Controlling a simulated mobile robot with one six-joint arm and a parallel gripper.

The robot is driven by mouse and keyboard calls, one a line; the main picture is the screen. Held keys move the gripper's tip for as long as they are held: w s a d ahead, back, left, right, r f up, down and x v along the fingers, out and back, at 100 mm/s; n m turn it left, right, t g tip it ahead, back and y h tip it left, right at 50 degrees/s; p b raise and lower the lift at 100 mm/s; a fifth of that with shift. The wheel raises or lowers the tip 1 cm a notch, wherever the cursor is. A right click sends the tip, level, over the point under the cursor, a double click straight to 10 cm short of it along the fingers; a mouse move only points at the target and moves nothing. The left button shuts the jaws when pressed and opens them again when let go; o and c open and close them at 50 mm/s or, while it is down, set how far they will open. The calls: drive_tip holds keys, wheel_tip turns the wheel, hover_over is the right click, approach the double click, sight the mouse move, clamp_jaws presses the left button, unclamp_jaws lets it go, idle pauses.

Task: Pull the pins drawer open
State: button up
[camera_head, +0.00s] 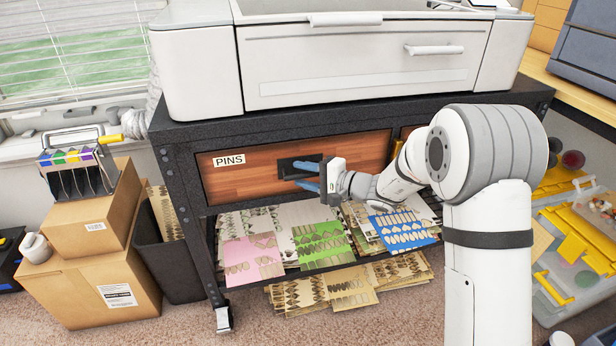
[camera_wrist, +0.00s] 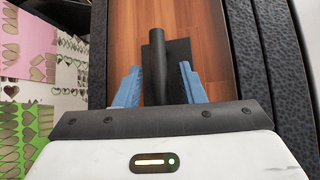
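The pins drawer (camera_head: 235,183) is a wooden front with a white PINS label (camera_head: 229,160), set in the black table frame under the large white machine. It appears flush with the frame. Its dark handle (camera_head: 290,168) sits on a black plate, and in the wrist view the handle (camera_wrist: 158,62) stands out from the wood between my fingers. My gripper (camera_head: 300,175) has its blue fingers at the handle. In the wrist view my gripper (camera_wrist: 158,85) is open, with a gap visible on both sides of the handle. The fingertips reach alongside the handle's near part.
A second wooden drawer front is mostly hidden behind my arm. A shelf below holds patterned cut sheets (camera_head: 300,235). Cardboard boxes (camera_head: 90,275) and a dark bin (camera_head: 170,255) stand at left. Yellow-trimmed cases (camera_head: 575,250) stand at right.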

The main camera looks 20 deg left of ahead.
clamp_jaws()
idle(0.4)
